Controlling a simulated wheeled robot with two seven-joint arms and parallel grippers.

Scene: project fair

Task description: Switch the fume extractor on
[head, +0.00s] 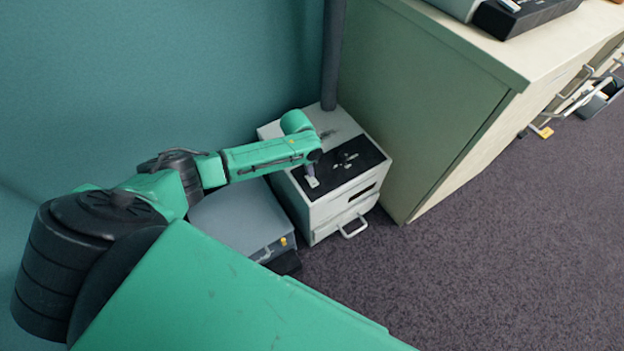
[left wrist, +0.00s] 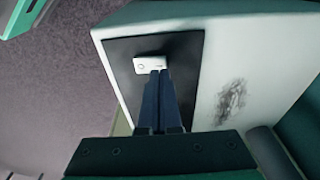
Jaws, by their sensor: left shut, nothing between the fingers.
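The fume extractor (head: 325,215) is a white box with a black top panel, standing on the floor between the teal wall and the green cabinet. A dark pipe (head: 333,60) rises at its back. On the black panel a small white switch (head: 313,182) shows; in the left wrist view the switch (left wrist: 149,63) lies at the fingertips. My left gripper (head: 309,171) is shut and empty, its tips at or just over one edge of the switch; I cannot tell whether they touch. The tips also show in the left wrist view (left wrist: 158,74) and hide part of the switch.
A grey case (head: 235,220) with a yellow knob sits left of the extractor. The green-sided cabinet (head: 430,110) with a pale top stands close on the right. Open dark carpet (head: 480,270) lies in front and to the right.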

